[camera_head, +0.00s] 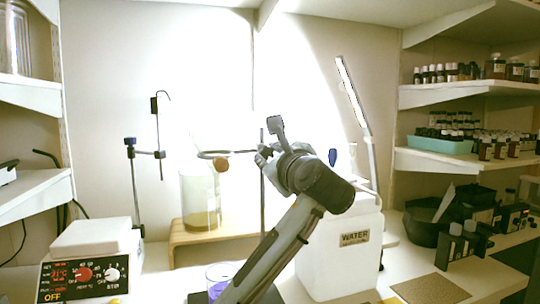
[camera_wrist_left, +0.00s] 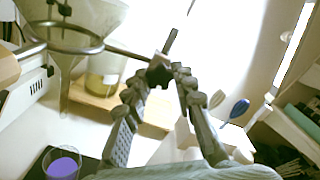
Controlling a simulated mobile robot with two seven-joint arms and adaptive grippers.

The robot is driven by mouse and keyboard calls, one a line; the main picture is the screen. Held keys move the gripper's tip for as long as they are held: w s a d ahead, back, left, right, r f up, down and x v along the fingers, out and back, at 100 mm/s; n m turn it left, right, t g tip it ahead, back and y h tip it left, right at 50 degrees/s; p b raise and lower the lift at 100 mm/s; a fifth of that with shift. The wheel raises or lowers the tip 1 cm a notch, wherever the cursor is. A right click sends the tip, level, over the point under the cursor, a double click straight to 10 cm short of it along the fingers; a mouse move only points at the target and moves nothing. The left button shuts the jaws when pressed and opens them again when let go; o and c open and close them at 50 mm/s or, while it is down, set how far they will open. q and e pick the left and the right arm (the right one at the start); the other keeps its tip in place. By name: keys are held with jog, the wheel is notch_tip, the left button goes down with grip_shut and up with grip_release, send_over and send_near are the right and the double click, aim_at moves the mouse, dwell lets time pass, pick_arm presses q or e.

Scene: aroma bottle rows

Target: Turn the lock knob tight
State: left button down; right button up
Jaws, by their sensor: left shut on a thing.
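The lock knob is on a small dark clamp (camera_wrist_left: 159,72) where a metal ring (camera_wrist_left: 62,38) joins an upright rod (camera_wrist_left: 171,42). My left gripper (camera_wrist_left: 168,78) has its fingertips closed at this clamp, on the knob. The fingers cover most of the knob, so its turn angle cannot be told. In the head view the left gripper (camera_head: 266,152) is at the rod (camera_head: 262,186), just right of the ring (camera_head: 212,154); the knob is hidden there. A clear funnel (camera_wrist_left: 95,18) sits in the ring in the wrist view. My right gripper is not in view.
A glass vessel (camera_head: 201,200) stands on a wooden stand (camera_head: 180,238) behind. A white water container (camera_head: 340,260) is close right of my arm. A beaker of purple liquid (camera_head: 217,284) is below, beside a hotplate (camera_head: 88,262). Bottle shelves (camera_head: 450,158) are at right.

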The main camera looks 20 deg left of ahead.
pick_arm(q)
jog(key=shift+r+m, duration=0.1)
jog(key=shift+m, duration=1.9)
jog(key=c, duration=1.2)
grip_release()
jog(key=v, duration=1.2)
jog(key=shift+s, duration=0.1)
